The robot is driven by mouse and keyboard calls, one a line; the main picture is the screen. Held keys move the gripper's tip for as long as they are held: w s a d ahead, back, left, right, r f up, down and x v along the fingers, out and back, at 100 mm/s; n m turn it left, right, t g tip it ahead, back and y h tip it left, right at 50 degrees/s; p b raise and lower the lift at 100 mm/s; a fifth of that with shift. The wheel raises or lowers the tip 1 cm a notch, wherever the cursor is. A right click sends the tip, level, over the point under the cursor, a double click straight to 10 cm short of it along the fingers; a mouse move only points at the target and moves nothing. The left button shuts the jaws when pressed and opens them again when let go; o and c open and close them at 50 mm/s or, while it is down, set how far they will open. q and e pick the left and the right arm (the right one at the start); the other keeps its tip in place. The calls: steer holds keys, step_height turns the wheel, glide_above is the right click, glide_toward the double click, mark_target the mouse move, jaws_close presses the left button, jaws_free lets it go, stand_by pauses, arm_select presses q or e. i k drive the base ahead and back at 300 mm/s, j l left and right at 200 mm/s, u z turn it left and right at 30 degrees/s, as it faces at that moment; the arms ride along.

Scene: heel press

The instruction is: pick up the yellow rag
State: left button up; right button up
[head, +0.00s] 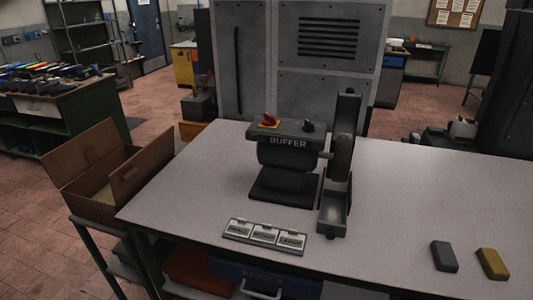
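A yellow, block-shaped item (493,263) lies flat on the grey workbench (410,200), near its front at the right of the head view. It is the only yellow thing I see on the bench top, apart from the small yellow base under the buffer's red switch. It looks like a firm bar, and I cannot tell whether it is a folded rag. A similar dark grey block (445,256) lies just left of it, apart from it. Neither gripper is in view.
A black buffer machine (288,160) with a wheel and guard stands mid-bench. A strip of three labelled plates (264,236) lies in front of it. An open brown box (98,170) stands left of the bench. The bench right of the buffer is largely clear.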

mark_target(493, 264)
steer(key=z, duration=1.65)
steer(key=i+l, duration=0.25)
steer(key=l, duration=0.15)
steer(key=i+l+u, duration=0.1)
steer(key=i+l, duration=0.45)
steer(key=l, duration=0.25)
